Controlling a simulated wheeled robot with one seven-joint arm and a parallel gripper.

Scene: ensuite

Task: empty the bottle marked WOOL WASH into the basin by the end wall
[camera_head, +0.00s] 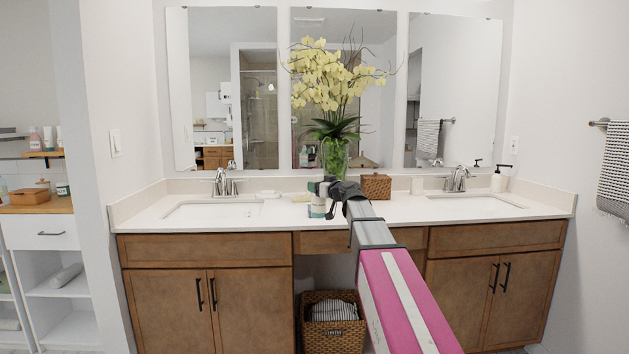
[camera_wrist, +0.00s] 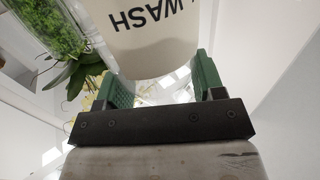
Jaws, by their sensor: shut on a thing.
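My gripper (camera_head: 326,188) is over the middle of the vanity counter, its green-padded jaws shut on a pale bottle (camera_head: 318,207). In the wrist view the bottle (camera_wrist: 150,38) fills the space between the finger pads (camera_wrist: 158,85), with "WASH" reading upside down; the rest of its label is cut off. The bottle looks roughly upright; its cap and any gap below it are unclear. The left basin (camera_head: 213,208) lies left of the bottle, near the left wall. The right basin (camera_head: 474,203) lies farther away, near the right wall with the towel.
A glass vase of yellow orchids (camera_head: 335,157) stands just behind my gripper. A woven box (camera_head: 376,187), a cup (camera_head: 417,185) and a pump bottle (camera_head: 497,180) stand farther right. Small bars lie between the bottle and the left basin. Faucets (camera_head: 222,183) rise behind both basins.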

